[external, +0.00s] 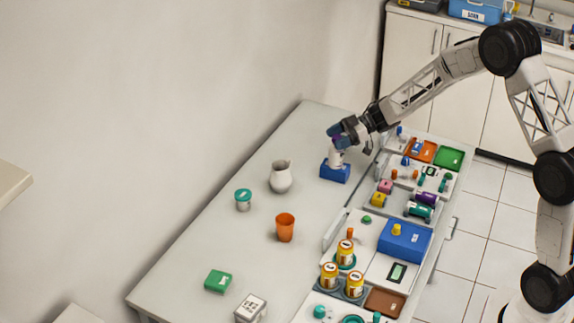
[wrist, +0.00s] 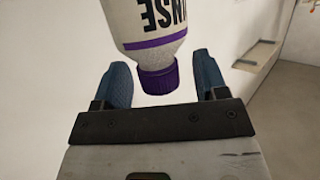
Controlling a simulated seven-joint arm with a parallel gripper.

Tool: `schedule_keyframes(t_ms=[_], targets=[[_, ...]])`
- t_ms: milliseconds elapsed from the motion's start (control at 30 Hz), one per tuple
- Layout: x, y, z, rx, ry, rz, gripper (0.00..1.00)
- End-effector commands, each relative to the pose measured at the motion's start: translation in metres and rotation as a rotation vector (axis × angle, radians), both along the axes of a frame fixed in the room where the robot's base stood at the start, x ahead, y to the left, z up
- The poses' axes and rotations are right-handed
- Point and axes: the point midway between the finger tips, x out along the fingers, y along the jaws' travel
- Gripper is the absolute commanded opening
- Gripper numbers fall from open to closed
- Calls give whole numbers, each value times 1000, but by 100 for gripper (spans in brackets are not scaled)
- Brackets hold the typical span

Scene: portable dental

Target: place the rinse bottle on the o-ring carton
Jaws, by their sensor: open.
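The rinse bottle (wrist: 153,25) is white with a purple band, a purple cap and dark letters reading "INSE". In the external view the white bottle (external: 335,158) stands upright on top of a small blue box (external: 335,173), which appears to be the o-ring carton; its label is too small to read. My gripper (external: 337,138) is at the bottle's top. In the wrist view my gripper (wrist: 160,80) is open, its two blue fingers on either side of the purple cap with gaps showing. The carton is not visible in the wrist view.
A white pitcher (external: 281,178), a teal-lidded jar (external: 243,200), an orange cup (external: 285,228) and a green box (external: 218,281) stand on the table. Trays with small items (external: 415,181) and a large blue box (external: 404,241) line the right side.

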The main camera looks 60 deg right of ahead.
Motion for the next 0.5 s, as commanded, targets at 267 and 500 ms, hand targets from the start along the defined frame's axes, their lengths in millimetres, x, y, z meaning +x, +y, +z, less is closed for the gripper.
schedule_keyframes(t_ms=[267, 500], targets=[[-3, -4, 4, 0, 0, -1, 66], [-20, -20, 12, 0, -1, -2, 66]])
